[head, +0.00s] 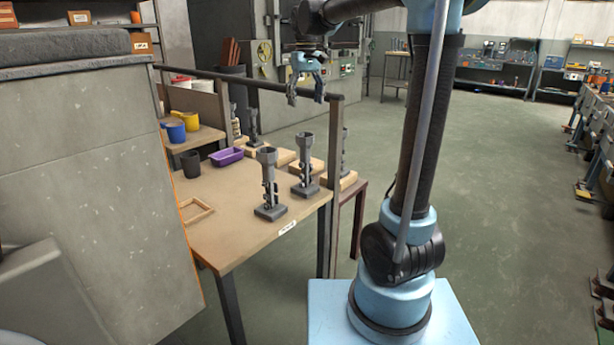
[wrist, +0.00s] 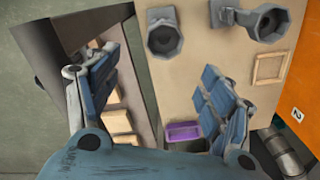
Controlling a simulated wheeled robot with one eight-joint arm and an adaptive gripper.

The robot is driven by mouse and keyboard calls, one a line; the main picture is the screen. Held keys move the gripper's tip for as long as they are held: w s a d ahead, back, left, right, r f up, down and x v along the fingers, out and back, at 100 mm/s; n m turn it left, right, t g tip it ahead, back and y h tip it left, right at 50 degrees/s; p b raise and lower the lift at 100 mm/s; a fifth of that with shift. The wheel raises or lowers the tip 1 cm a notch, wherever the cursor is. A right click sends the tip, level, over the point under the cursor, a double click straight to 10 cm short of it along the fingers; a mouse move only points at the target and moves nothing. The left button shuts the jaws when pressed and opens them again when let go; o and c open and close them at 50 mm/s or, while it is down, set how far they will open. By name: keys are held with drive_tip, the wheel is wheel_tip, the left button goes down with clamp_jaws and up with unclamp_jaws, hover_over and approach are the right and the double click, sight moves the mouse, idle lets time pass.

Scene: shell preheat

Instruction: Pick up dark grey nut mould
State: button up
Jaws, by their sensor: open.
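Two tall grey pieces with flared cup tops and square feet stand on the table, a front one (head: 269,185) and one farther right (head: 304,165). They look like the moulds, but I cannot tell which one is the dark grey nut mould. In the wrist view their round dark openings show from above, one top centre (wrist: 165,30) and one top right (wrist: 262,22). My gripper (head: 306,98) hangs above the far right part of the table, higher than the pieces. Its fingers (wrist: 158,66) are spread and empty, apart from both pieces.
The wooden table (head: 235,225) also holds a purple tray (head: 227,156), a dark cup (head: 190,163) and a wooden frame (head: 196,210). A dark rail (head: 245,84) runs over its far right side. More similar pieces stand beyond. A grey block (head: 100,160) is close at left.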

hover_over(305, 136)
drive_tip(key=s, duration=0.2)
wheel_tip(305, 136, down, 8)
drive_tip(key=shift+r, duration=0.1)
drive_tip(key=shift+s+f, duration=0.2)
drive_tip(key=shift+f, duration=1.25)
drive_tip(key=shift+s+f, duration=0.2)
drive_tip(key=shift+f, duration=1.25)
clamp_jaws()
drive_tip(key=shift+r, duration=0.1)
